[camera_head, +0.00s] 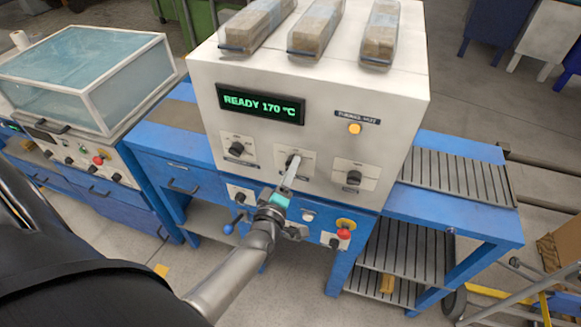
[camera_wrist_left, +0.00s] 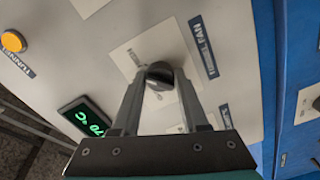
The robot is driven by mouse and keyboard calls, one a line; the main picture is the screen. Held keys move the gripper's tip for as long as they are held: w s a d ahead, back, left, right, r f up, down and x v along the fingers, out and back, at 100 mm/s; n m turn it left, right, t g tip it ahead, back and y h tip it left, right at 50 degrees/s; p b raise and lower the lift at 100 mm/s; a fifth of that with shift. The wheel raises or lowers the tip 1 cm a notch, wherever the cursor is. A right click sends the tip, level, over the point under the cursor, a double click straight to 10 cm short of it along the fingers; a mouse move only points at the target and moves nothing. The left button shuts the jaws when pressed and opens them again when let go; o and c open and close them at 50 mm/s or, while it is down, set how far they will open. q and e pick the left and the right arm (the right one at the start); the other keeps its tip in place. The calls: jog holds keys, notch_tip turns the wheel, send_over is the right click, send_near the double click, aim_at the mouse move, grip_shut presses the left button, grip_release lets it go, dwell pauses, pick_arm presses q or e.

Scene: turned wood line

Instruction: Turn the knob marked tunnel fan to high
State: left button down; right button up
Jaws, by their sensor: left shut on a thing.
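The tunnel fan knob (camera_head: 291,160) is the middle one of three knobs on the cream panel of the machine. In the left wrist view the dark knob (camera_wrist_left: 159,75) sits on a white plate, with a blue label reading "TUNNEL FAN" (camera_wrist_left: 203,47) beside it. My left gripper (camera_head: 289,168) reaches the panel, its fingers shut on this knob from both sides. The fingers hide part of the knob and its plate, and I cannot read the setting it points to. My right gripper is in neither view.
Similar knobs flank it at left (camera_head: 237,149) and right (camera_head: 353,177). A green display (camera_head: 261,104) reads "READY 170 °C", and an orange lamp (camera_head: 355,128) is at upper right. Below are a red button (camera_head: 344,234) and a blue-handled lever (camera_head: 229,229). A slatted conveyor (camera_head: 455,178) stands right.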

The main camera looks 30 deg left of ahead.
pick_arm(q)
jog(key=shift+m, duration=1.1)
jog(key=shift+p, duration=0.3)
jog(key=shift+c, duration=2.1)
grip_release()
jog(key=v, duration=1.5)
jog(key=shift+s, duration=0.2)
jog(key=shift+a+f, duration=0.1)
